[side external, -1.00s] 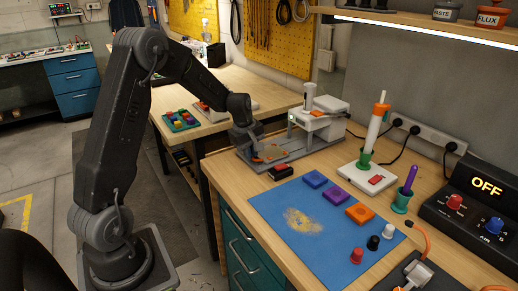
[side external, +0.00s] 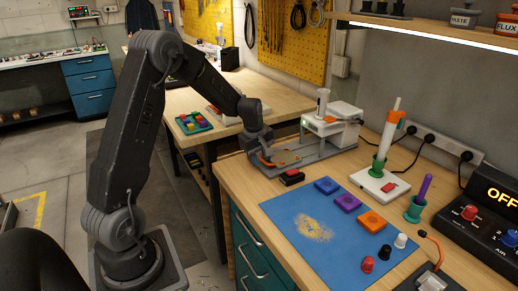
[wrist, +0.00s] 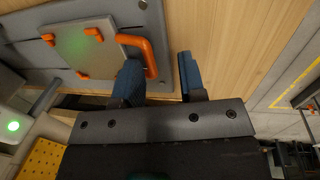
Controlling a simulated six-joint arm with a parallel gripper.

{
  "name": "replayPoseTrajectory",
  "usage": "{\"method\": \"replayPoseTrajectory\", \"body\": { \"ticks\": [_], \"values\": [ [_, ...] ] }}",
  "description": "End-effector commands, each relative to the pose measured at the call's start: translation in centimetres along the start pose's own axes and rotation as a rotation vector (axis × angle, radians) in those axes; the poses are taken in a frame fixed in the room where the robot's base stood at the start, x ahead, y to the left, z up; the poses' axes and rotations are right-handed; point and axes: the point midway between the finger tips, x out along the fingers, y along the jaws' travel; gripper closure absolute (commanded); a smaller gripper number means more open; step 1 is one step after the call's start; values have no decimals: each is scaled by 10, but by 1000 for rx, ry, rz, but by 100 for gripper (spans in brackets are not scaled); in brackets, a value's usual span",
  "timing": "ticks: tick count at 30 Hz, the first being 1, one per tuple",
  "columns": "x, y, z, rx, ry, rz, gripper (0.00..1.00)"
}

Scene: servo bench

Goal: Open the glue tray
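The glue tray (wrist: 85,50) is a pale grey-green plate with orange corner clips and an orange handle (wrist: 151,58) on one edge in the wrist view. It lies on a grey base (wrist: 30,25). In the side view the tray's orange parts (side external: 284,156) show low beside my gripper (side external: 266,158). In the wrist view my gripper (wrist: 160,75) is open. Its two blue fingers are apart, with the handle's bar showing between them, nearer the left finger. The left finger hides part of the handle's near end. I cannot tell whether it touches.
A white dispenser machine (side external: 335,125) stands at the back of the base. A black box with a red top (side external: 292,177) sits in front. A blue mat (side external: 310,235) with coloured blocks and caps lies nearer. A white stand (side external: 377,185) holds a syringe at right.

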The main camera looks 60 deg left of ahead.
Motion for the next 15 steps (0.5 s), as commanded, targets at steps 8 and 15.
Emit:
{"method": "replayPoseTrajectory", "body": {
  "ticks": [8, 15],
  "values": [
    [-45, 1, 0, 0, 1, 4, 64],
    [-99, 1, 1, 3, 2, 5, 64]
  ]
}}
